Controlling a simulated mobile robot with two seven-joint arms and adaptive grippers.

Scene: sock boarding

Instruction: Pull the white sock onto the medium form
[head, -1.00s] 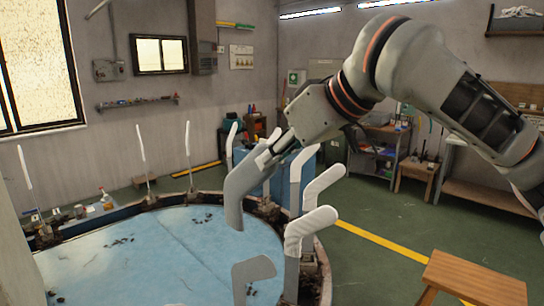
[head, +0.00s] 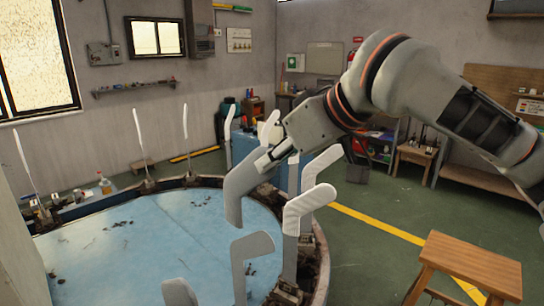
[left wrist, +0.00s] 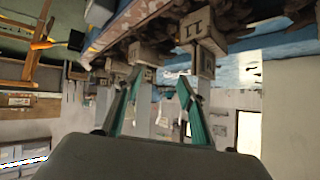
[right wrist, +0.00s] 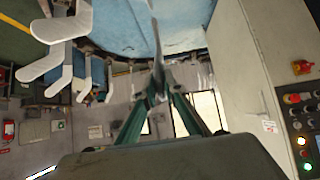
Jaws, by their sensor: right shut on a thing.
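My right gripper (head: 270,160) is shut on the toe end of an L-shaped sock (head: 239,190). I take it as the white sock, though it looks grey here. Its leg hangs down with its lower end free above the blue table. In the right wrist view, a thin edge-on piece (right wrist: 157,48) rises between the right fingers (right wrist: 160,88). A bare grey form (head: 252,255) stands just below and in front of the sock. Which form is the medium one I cannot tell. My left gripper (left wrist: 158,77) is open and empty; the head view does not show it.
White-topped forms (head: 310,199) stand close on the right, and slim forms (head: 139,130) stand along the far rim. The round blue table (head: 130,255) is mostly clear. A wooden stool (head: 468,262) is at the lower right. A control panel (right wrist: 300,125) is in the right wrist view.

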